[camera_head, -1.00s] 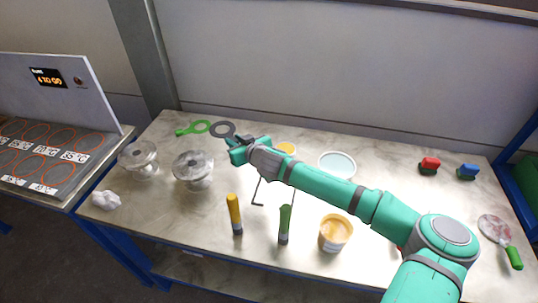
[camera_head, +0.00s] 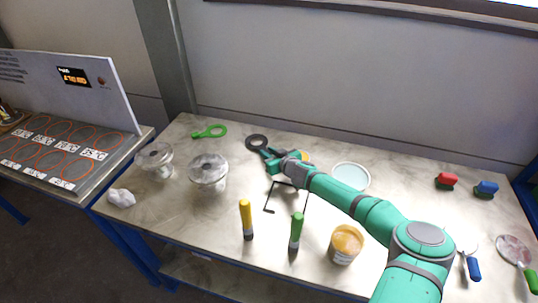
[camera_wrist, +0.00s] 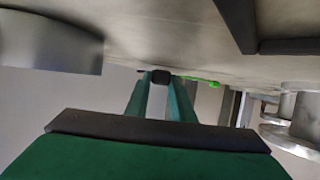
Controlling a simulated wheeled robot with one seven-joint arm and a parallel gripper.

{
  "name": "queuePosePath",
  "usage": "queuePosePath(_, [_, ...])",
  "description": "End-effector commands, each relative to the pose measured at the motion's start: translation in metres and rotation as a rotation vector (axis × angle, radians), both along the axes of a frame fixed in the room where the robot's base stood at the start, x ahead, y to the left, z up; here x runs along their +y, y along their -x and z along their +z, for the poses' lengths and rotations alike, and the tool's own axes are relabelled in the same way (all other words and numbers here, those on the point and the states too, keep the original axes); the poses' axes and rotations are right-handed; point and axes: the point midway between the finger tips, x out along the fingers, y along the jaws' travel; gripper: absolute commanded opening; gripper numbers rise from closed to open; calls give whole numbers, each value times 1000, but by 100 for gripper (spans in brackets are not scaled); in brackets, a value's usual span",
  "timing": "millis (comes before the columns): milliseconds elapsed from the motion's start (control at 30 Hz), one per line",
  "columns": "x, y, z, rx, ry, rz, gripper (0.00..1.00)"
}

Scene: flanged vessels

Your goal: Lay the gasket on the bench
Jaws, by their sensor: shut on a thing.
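My gripper (camera_head: 267,156) is shut on the gasket's near right edge. In the wrist view, my gripper's fingers (camera_wrist: 161,92) close on a small dark piece, seen edge-on. The gasket looks about level, but I cannot tell whether it touches the bench (camera_head: 330,225). The ring's hole is visible in the head view; the gripped edge is hidden.
Two flanged vessels (camera_head: 208,170) (camera_head: 154,157) stand at the left. A black wire frame (camera_head: 270,210), yellow tube (camera_head: 246,219), green tube (camera_head: 296,231) and orange tub (camera_head: 345,244) stand nearer the front. A pale round dish (camera_head: 351,176) sits right.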

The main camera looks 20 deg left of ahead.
Motion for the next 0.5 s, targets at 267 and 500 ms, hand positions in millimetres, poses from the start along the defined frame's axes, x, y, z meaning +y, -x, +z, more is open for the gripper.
queuePosePath(267, [-2,-1,-8,-1,-1,-2,0])
queuePosePath(500, [-4,-1,-13,0,-1,-6,0])
